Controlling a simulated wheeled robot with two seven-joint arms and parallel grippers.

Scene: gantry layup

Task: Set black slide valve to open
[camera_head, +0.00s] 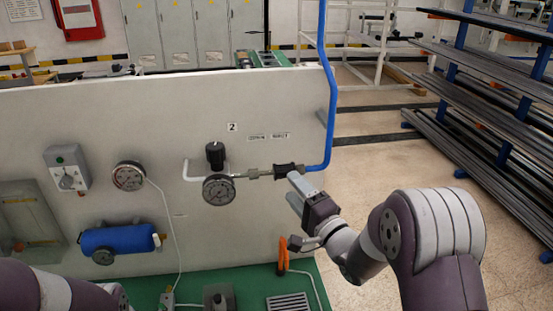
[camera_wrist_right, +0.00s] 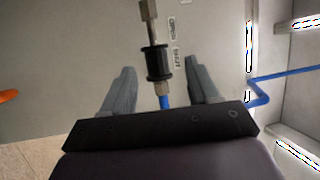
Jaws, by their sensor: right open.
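The black slide valve (camera_head: 289,169) is a dark ribbed sleeve on the metal pipe of the upright panel, joined to a blue tube on its right. In the right wrist view the black sleeve (camera_wrist_right: 157,62) lies level with the SHUT label (camera_wrist_right: 176,58); the OPEN label (camera_wrist_right: 172,27) is farther along, beside bare fitting. My right gripper (camera_head: 293,208) is open, just in front of and below the valve. In the wrist view its two fingers (camera_wrist_right: 162,68) stand on either side of the sleeve, with gaps visible. My left gripper is out of view.
A black knob (camera_head: 215,153) and a gauge (camera_head: 218,190) sit left of the valve. The blue tube (camera_head: 331,100) runs up the panel's right edge. A bar rack (camera_head: 490,90) stands right, beyond open floor.

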